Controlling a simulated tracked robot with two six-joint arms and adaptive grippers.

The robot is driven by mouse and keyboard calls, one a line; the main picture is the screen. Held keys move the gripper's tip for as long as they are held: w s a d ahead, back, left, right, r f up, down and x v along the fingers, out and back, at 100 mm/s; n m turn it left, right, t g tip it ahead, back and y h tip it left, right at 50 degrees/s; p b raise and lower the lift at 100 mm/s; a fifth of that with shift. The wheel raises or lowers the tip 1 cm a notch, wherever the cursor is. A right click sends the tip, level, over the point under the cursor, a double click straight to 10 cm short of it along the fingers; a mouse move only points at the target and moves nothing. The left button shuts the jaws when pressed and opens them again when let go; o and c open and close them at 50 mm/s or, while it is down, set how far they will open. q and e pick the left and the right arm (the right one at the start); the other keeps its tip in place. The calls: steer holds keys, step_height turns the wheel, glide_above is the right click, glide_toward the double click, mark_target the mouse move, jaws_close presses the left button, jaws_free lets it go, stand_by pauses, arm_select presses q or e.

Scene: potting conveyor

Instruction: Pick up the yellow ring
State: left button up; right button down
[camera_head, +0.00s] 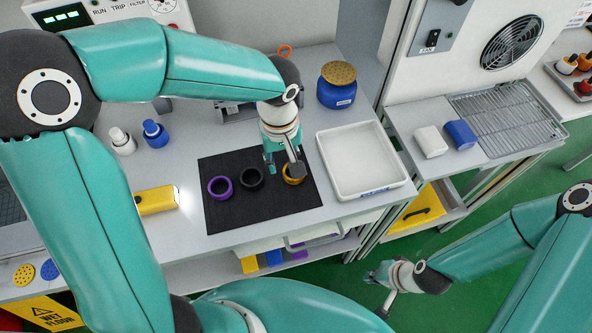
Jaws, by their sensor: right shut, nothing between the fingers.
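The yellow ring (290,180) lies on the black mat (240,215), at the right of a row with a purple ring (212,189) and a black ring (243,184). My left gripper (283,169) points down over the yellow ring with its fingers apart. One finger overlaps the ring in the picture and hides part of it; the other shows to its left. I cannot tell whether the finger touches the ring. My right gripper (378,285) is shut and empty, low in front of the bench, away from the rings.
A white tray (327,148) stands right of the mat. A blue jar (336,95) is behind it. White and blue bottles (156,137) and a yellow lamp-like block (156,201) are at left. A white and a blue block sit on the right bench (405,122).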

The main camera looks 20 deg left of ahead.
mark_target(285, 172)
arm_select(q)
steer(key=shift+w+d+f+p, duration=0.1)
steer(key=shift+f+p, duration=0.1)
steer(key=shift+f, duration=1)
steer(key=shift+w+d+f+p, duration=0.1)
steer(key=shift+f+p, duration=0.1)
steer(key=shift+f, duration=0.95)
jaws_close()
